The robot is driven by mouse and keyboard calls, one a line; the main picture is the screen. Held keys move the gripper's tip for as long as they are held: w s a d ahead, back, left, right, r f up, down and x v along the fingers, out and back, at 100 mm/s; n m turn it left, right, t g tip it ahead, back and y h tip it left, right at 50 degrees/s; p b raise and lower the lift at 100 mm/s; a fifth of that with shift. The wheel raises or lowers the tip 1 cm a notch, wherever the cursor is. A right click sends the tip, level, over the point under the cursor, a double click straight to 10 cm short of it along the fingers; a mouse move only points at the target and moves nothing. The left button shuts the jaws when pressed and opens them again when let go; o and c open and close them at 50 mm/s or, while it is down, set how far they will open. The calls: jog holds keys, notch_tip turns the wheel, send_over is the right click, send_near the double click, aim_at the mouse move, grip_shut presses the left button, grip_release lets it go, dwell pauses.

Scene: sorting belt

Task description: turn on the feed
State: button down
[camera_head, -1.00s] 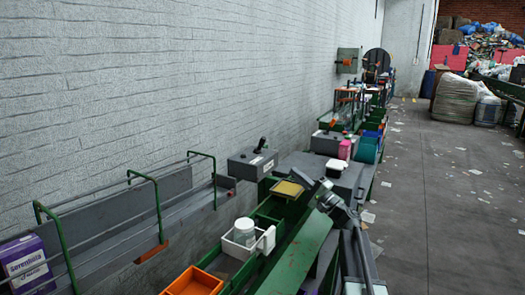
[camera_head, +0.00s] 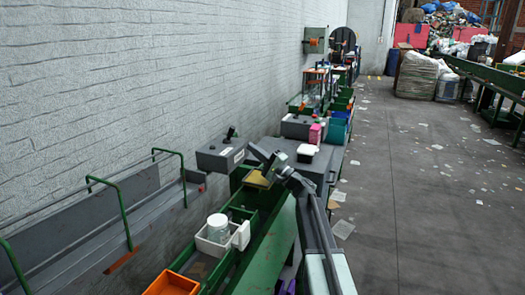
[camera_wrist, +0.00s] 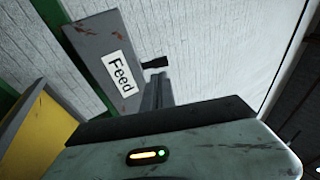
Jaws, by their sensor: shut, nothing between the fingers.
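The feed box (camera_head: 218,158) is a grey box by the wall, left of centre in the head view. A black-knobbed lever (camera_head: 230,133) stands up from its top. In the wrist view the box (camera_wrist: 92,38) carries a white "Feed" label (camera_wrist: 120,74). The lever's black knob (camera_wrist: 155,62) shows just right of the label. My gripper (camera_head: 260,154) is just right of the box in the head view. In the wrist view its shut, empty fingers (camera_wrist: 158,88) point toward the knob. I cannot tell whether they touch it. The lever's lower part is hidden there.
A yellow pad (camera_head: 258,179) lies below my gripper. A white bin with a jar (camera_head: 217,226) and an orange bin (camera_head: 172,284) stand nearer. A grey cabinet (camera_head: 318,168) is beyond my arm. The floor to the right (camera_head: 430,210) is mostly clear, with scattered paper.

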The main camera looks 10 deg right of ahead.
aim_at(233, 133)
jog(key=p+x, duration=0.2)
jog(key=x, duration=0.5)
jog(key=shift+w+a, duration=0.15)
